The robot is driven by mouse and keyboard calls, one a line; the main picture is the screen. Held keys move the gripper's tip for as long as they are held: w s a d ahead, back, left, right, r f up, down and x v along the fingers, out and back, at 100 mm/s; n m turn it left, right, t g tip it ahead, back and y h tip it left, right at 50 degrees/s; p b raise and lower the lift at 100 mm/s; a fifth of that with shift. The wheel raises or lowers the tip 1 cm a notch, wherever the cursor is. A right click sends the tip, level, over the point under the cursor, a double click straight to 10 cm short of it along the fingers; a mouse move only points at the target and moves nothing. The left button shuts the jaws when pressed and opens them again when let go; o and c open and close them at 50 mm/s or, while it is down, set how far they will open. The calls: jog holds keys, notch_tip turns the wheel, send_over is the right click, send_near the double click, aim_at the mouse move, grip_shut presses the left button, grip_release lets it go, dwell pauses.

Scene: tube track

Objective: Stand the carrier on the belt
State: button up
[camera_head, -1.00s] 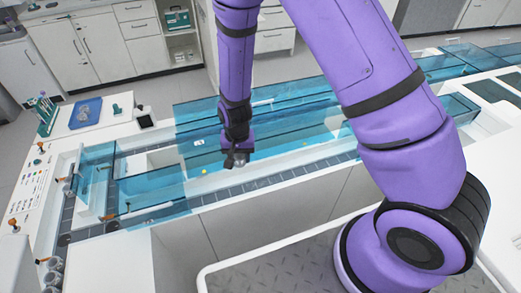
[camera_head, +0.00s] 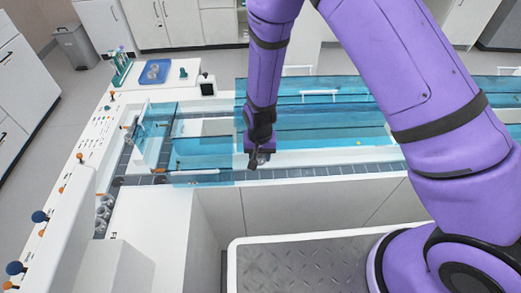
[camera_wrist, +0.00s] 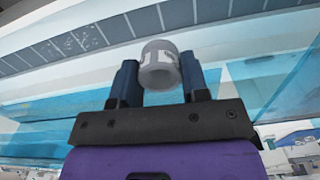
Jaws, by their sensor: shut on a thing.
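The carrier, a small grey-white ring-shaped cylinder (camera_wrist: 159,72), is between the two dark fingers of my gripper (camera_wrist: 159,78) in the wrist view. In the head view my gripper (camera_head: 258,161) is at the end of the purple arm, pointing down, and the carrier there is small and hard to make out. The belt, a dark grey segmented strip (camera_head: 345,169), runs along the near side of the track. It also shows in the wrist view (camera_wrist: 70,42), beyond the carrier and apart from it. The gripper appears above the near track; its exact height is unclear.
Clear blue panels (camera_head: 315,116) stand along the track behind my gripper, with another group (camera_head: 200,153) to its left. A blue tray (camera_head: 155,72) and a green rack (camera_head: 121,68) sit on the far-left bench. Several ring-shaped pieces (camera_head: 103,210) stand by the left belt.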

send_over(260, 176)
jog(key=shift+f, duration=3.45)
jog(key=shift+f, duration=0.7)
jog(key=o, duration=0.8)
notch_tip(260, 176, up, 11)
jog(key=shift+f, duration=0.1)
